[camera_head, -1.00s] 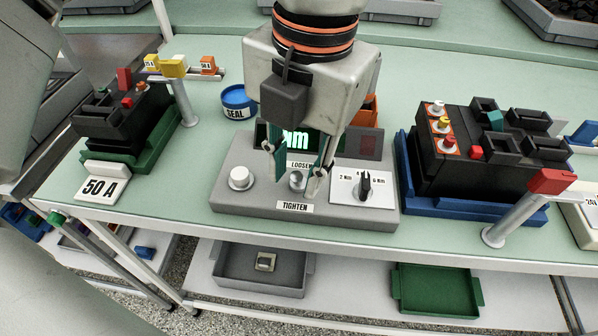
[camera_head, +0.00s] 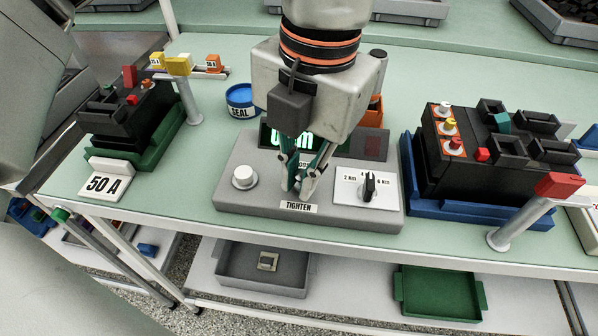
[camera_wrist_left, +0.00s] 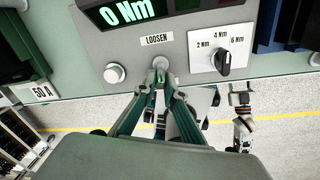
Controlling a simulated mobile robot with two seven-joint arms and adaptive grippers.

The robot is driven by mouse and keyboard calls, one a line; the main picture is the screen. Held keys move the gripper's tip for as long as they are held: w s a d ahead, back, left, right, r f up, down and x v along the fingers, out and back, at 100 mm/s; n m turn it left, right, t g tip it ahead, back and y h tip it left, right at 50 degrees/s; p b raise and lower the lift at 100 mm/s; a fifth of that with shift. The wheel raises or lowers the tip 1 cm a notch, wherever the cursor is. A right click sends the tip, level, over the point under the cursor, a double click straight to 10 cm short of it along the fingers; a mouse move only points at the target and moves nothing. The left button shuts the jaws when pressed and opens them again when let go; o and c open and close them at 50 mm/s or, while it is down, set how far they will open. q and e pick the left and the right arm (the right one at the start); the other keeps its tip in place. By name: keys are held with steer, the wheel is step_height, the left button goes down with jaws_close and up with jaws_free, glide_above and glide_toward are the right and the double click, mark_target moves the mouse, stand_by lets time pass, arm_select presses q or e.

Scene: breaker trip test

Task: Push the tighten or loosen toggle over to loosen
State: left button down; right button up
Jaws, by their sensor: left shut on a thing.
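The grey tester box (camera_head: 228,193) stands at the bench's front edge, with a TIGHTEN label (camera_head: 298,207) at its front and a LOOSEN label (camera_wrist_left: 157,39) behind the toggle. My left gripper (camera_head: 298,192) points down at the box, its fingers shut around the metal toggle (camera_wrist_left: 161,62). The fingers hide most of the toggle in the head view, so its tilt is hard to tell. The display (camera_wrist_left: 128,10) reads 0 Nm. What looks like my right gripper (camera_wrist_left: 240,95) shows small in the left wrist view; its jaws are unclear.
A white round knob (camera_head: 243,177) sits left of the toggle, and a black selector dial (camera_head: 369,187) sits right. Black breakers stand in a green cradle (camera_head: 150,158) at left and a blue cradle (camera_head: 425,206) at right. A blue SEAL tin (camera_head: 240,101) stands behind.

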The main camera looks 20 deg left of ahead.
arm_select(q)
steer(key=shift+w+a+r+g+h+p, duration=0.1)
steer(key=shift+w+r+g+h+p, duration=0.1)
steer(key=shift+g+p, duration=0.3)
steer(key=shift+w+a+r+g+h+p, duration=0.1)
steer(key=shift+w+r+g+h+p, duration=0.15)
steer(key=shift+g, duration=0.45)
steer(key=shift+w+g+p, duration=0.3)
steer(key=shift+g+p, duration=0.2)
steer(key=shift+g, duration=0.3)
steer(key=g, duration=0.1)
steer(key=w+g+h, duration=0.1)
steer(key=shift+a+f+g, duration=0.15)
steer(key=shift+f+g, duration=0.1)
steer(key=shift+g, duration=0.05)
steer(key=shift+w+a+f+g+h, duration=0.1)
steer(key=shift+w+f+g+h, duration=0.2)
steer(key=shift+g, duration=0.5)
steer(key=shift+w+r+m+g, duration=0.1)
steer(key=shift+w+m+g, duration=0.15)
steer(key=shift+g, duration=0.35)
arm_select(e)
steer(key=shift+w+d+r, duration=0.1)
steer(key=shift+d+r, duration=0.15)
